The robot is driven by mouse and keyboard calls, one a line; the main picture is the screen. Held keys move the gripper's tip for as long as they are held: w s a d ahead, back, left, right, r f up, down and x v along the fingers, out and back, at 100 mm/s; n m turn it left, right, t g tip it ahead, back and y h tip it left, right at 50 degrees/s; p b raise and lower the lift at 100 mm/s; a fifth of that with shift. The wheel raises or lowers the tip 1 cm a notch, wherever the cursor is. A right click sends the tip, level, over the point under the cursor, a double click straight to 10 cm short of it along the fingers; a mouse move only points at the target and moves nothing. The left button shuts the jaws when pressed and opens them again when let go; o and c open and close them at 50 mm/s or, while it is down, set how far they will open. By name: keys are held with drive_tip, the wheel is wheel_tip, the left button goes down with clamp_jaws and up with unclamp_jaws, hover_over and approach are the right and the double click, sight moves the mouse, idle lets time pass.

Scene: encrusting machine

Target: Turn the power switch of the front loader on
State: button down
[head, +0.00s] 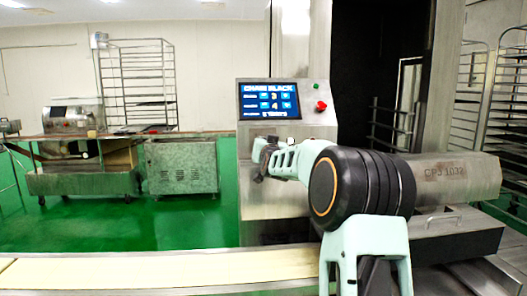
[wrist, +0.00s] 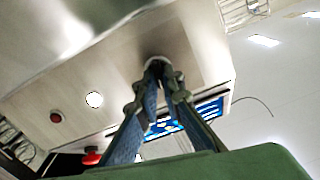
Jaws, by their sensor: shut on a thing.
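The front loader's steel control panel (head: 290,125) stands in the middle of the head view. My gripper (head: 264,158) is in front of the panel's lower left part, below the screen. In the head view the switch is hidden behind my gripper.
A lit blue screen (head: 269,100) sits on the panel, with a red button (head: 321,105) to its right. The wrist view shows a round white light (wrist: 94,99) and a dark red round part (wrist: 56,117). A conveyor belt (head: 160,272) runs along the front.

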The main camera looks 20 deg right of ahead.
drive_tip(key=m+b, duration=0.1)
drive_tip(key=m, duration=0.1)
drive_tip(key=m+b, duration=0.1)
drive_tip(key=shift+d+f+m+b, duration=0.1)
drive_tip(key=shift+f+m+b, duration=0.15)
drive_tip(key=shift+m+b, duration=0.15)
drive_tip(key=shift+r+m+b, duration=0.1)
drive_tip(key=shift+m+b, duration=0.95)
drive_tip(key=shift+m, duration=0.55)
drive_tip(key=c, duration=2.1)
unclamp_jaws()
drive_tip(key=shift+s, duration=0.1)
drive_tip(key=shift+s+r, duration=0.1)
drive_tip(key=shift+s, duration=0.45)
drive_tip(key=v, duration=1)
drive_tip(key=shift+s+a, duration=0.2)
drive_tip(key=shift+s, duration=0.15)
